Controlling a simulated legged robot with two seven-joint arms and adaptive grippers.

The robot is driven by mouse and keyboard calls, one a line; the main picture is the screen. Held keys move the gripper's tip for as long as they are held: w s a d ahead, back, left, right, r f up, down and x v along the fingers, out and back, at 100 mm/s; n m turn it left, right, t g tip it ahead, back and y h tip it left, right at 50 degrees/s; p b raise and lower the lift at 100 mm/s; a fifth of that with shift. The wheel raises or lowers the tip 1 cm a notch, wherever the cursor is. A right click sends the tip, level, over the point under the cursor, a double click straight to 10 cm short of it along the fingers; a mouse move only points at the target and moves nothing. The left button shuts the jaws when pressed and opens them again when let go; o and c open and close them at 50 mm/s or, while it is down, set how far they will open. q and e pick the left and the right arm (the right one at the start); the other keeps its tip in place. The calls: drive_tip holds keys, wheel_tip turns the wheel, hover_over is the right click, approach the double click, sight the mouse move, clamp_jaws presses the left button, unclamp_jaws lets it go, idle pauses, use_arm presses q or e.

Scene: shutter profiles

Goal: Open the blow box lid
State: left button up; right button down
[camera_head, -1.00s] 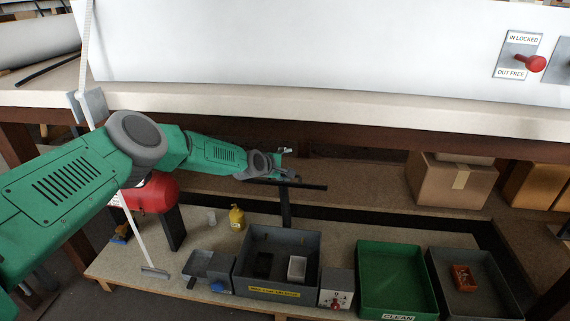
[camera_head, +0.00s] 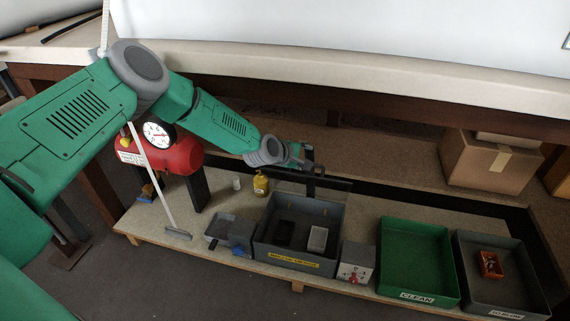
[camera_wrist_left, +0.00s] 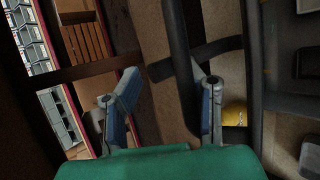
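The blow box is likely the grey open-topped box (camera_head: 268,240) with a yellow label on its front, on the low bench in the head view. A dark bar (camera_head: 335,184) stands above its back edge. I cannot tell whether this bar belongs to the lid. My left gripper (camera_head: 304,158) is above and behind the box, close to the bar. In the left wrist view its two blue-padded fingers (camera_wrist_left: 166,105) are apart. A dark upright bar (camera_wrist_left: 180,60) runs close to the right finger; contact is unclear. My right gripper is out of view.
A green tray (camera_head: 388,235) and a grey tray (camera_head: 470,258) with an orange item stand right of the box. A red tank (camera_head: 180,157) is left.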

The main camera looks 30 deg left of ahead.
use_arm(q)
wheel_tip(320, 180, up, 4)
hover_over(282, 173)
drive_tip(key=w, duration=0.2)
drive_tip(key=shift+w+t, duration=0.2)
drive_tip(key=shift+t, duration=0.1)
drive_tip(key=shift+s+a+f, duration=0.15)
drive_tip(key=shift+s+f, duration=0.1)
drive_tip(key=shift+s, duration=0.4)
drive_tip(key=shift+s+a+f, duration=0.1)
drive_tip(key=shift+s+f, duration=0.15)
drive_tip(key=shift+s, duration=0.4)
drive_tip(key=shift+d, duration=0.1)
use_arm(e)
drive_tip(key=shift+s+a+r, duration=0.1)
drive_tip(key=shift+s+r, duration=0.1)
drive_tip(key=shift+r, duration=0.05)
use_arm(q)
drive_tip(key=shift+d, duration=0.15)
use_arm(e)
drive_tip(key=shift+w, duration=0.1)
